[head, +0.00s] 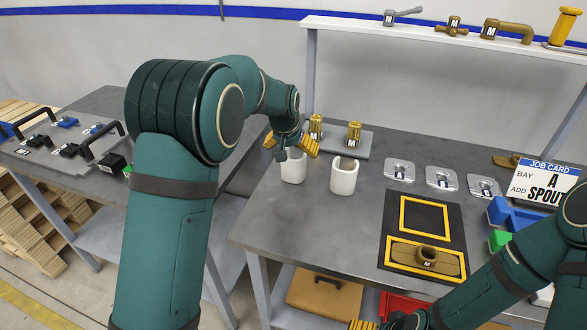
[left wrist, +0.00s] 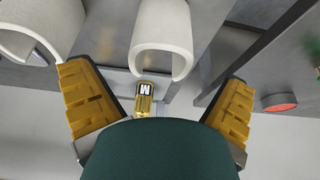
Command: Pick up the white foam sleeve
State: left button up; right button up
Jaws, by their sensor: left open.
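Two white foam sleeves stand on the grey table in the head view: a left one (head: 293,170) and a right one (head: 343,177). Each looks like an open-sided white cup. My left gripper (head: 290,146) is open, right over the left sleeve and partly hiding its top. In the left wrist view, one sleeve (left wrist: 163,35) lies ahead between the spread yellow fingers of the gripper (left wrist: 158,78), and the other sleeve (left wrist: 35,30) is at the upper left. Nothing is held. My right gripper (head: 366,324) shows only as yellow fingertips at the bottom edge.
Brass fittings (head: 353,135) stand on a grey plate behind the sleeves. Metal plates (head: 400,170) lie to the right. A black mat (head: 425,216) with yellow frames holds a brown spout part (head: 427,256). A job card (head: 545,184) stands at the right.

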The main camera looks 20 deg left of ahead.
pick_arm(q)
jog(key=b+x, duration=0.1)
jog(key=x, duration=0.4)
jog(key=shift+w+a+f, duration=0.1)
jog(key=shift+w+f, duration=0.1)
jog(key=shift+f, duration=0.1)
jog(key=c, duration=0.7)
